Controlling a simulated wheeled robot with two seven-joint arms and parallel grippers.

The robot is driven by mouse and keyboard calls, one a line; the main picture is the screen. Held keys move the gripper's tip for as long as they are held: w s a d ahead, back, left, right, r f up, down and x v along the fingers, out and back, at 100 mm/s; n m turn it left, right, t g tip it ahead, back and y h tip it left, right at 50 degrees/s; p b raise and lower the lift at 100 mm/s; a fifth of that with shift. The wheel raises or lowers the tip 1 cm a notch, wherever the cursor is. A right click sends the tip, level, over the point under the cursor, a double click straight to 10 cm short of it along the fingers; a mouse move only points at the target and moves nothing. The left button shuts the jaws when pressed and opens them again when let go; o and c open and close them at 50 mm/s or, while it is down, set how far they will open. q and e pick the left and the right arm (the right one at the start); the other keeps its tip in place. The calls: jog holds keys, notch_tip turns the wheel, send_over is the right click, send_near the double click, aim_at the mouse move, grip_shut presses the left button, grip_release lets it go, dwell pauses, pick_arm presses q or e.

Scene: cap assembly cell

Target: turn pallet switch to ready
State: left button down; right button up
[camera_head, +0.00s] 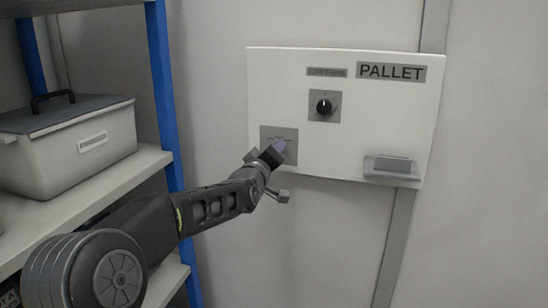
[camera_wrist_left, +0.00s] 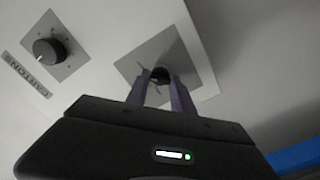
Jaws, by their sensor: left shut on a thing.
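A white panel (camera_head: 375,140) on the wall bears a large PALLET label (camera_head: 391,72). My left gripper (camera_head: 279,147) is at the grey switch plate (camera_head: 288,132) low on the panel's left side. In the left wrist view, its two purplish fingers (camera_wrist_left: 161,86) are shut on a small dark switch knob (camera_wrist_left: 160,73) at the middle of that plate. The head view hides this knob behind the gripper, and the plate's small markings are too faint to read. My right gripper is not in view.
A second black knob (camera_head: 324,106) sits up and right on its own plate, under a small CARTONS label (camera_head: 327,72). A grey ledge (camera_head: 392,170) juts from the panel's lower right. Left stands a blue-posted shelf (camera_head: 165,90) with a lidded grey bin (camera_head: 85,150).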

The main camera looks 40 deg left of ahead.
pick_arm(q)
jog(key=shift+f, duration=0.1)
dwell(0.4)
jog(key=c, duration=1.1)
grip_release()
jog(key=b+v, duration=0.1)
jog(key=v, duration=0.6)
jog(key=shift+s+d, duration=0.15)
jog(key=shift+s, duration=0.25)
jog(key=shift+m, duration=0.4)
